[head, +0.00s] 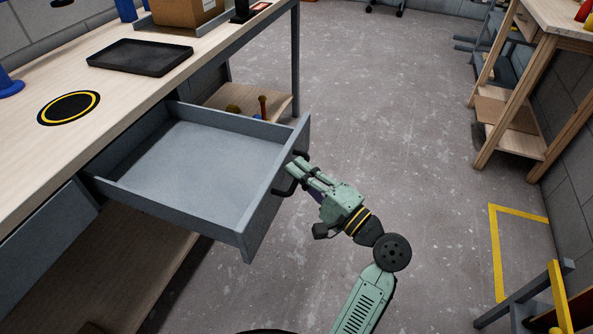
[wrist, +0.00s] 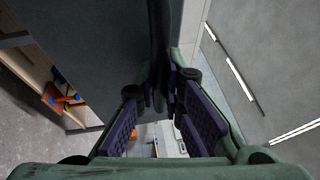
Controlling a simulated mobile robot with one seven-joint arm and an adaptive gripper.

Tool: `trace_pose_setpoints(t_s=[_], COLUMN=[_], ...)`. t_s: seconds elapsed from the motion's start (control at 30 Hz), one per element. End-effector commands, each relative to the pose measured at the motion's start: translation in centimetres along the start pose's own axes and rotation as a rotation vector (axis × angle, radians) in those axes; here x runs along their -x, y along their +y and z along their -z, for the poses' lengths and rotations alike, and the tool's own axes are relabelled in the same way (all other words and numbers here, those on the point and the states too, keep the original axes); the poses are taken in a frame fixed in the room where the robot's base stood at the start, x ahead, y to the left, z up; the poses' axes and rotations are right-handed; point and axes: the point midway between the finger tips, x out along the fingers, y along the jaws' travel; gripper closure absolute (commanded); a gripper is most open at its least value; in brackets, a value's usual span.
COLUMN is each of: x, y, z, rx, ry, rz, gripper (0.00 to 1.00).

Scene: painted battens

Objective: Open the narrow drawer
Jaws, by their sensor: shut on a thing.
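A grey drawer (head: 262,212) is pulled far out from under the wooden workbench, and its inside looks empty in the head view. Its dark handle (head: 284,191) is on the front panel, partly hidden by my fingers. My gripper (head: 294,172) is shut on this handle, at the outer side of the front. In the wrist view the purple finger pads of my gripper (wrist: 160,110) stand on either side of the dark handle bar (wrist: 159,45). The grey drawer front (wrist: 95,50) fills the upper left there.
The workbench top (head: 120,105) carries a black tray (head: 140,57), a cardboard box (head: 187,10) and a black disc with a yellow ring (head: 69,107). Another grey drawer front (head: 45,228) is closed at the left.

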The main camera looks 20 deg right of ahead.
Motion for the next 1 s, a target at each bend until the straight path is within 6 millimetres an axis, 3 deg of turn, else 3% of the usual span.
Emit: trace_pose_setpoints(t_s=[0.1,0.13,0.43,0.77,1.0], x=[0.0,0.0,0.0,0.2,3.8], y=[0.1,0.1,0.1,0.0,0.1], z=[-0.1,-0.1,0.0,0.0,0.1], rx=[-0.003,-0.003,-0.001,-0.001,-0.001], ry=[-0.003,-0.003,-0.001,0.0,0.005], rz=[-0.002,-0.002,-0.001,0.0,-0.001], gripper=[1.0,0.9,0.7,0.7,0.7])
